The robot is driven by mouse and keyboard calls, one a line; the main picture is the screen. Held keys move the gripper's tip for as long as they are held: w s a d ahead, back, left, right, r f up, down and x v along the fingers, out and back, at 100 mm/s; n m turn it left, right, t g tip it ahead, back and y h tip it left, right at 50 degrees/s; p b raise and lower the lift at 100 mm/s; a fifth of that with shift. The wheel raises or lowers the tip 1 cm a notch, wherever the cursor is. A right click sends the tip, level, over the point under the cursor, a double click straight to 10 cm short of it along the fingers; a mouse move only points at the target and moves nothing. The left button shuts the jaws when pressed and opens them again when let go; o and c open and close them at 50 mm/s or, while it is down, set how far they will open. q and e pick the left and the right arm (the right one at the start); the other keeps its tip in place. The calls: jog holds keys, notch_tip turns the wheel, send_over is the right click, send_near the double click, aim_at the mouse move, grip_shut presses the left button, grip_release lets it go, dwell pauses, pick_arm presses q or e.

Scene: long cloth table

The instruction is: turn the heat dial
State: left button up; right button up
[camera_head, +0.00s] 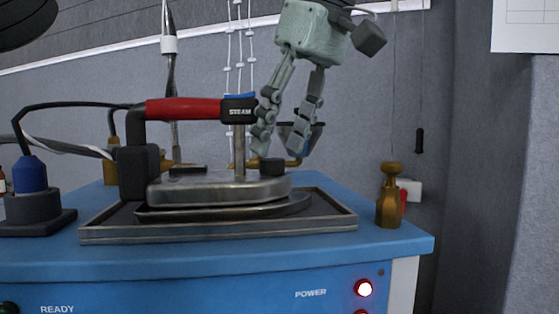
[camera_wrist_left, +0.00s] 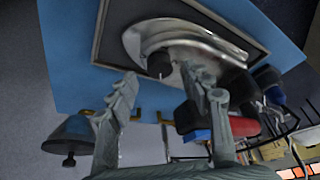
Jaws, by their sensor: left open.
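A steam iron (camera_head: 215,188) with a red handle (camera_head: 185,110) rests on a dark tray (camera_head: 325,222) on the blue table. A small black round knob, seemingly the heat dial (camera_head: 272,166), stands on the iron's metal body near its right end. My left gripper (camera_head: 284,145) reaches down from above, its fingers spread just over the dial. In the left wrist view the dial (camera_wrist_left: 158,65) appears between the two open fingertips (camera_wrist_left: 160,80), with nothing gripped. Whether a finger touches the dial is not clear. My right gripper is out of view.
A brass-coloured piece (camera_head: 390,195) stands at the table's right edge. A blue-topped black stand (camera_head: 32,195) and cables are at the left.

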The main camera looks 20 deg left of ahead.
pick_arm(q)
jog(key=shift+x, duration=1.15)
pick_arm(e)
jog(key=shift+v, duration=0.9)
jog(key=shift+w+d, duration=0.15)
pick_arm(q)
grip_shut()
jog(key=shift+r, duration=0.1)
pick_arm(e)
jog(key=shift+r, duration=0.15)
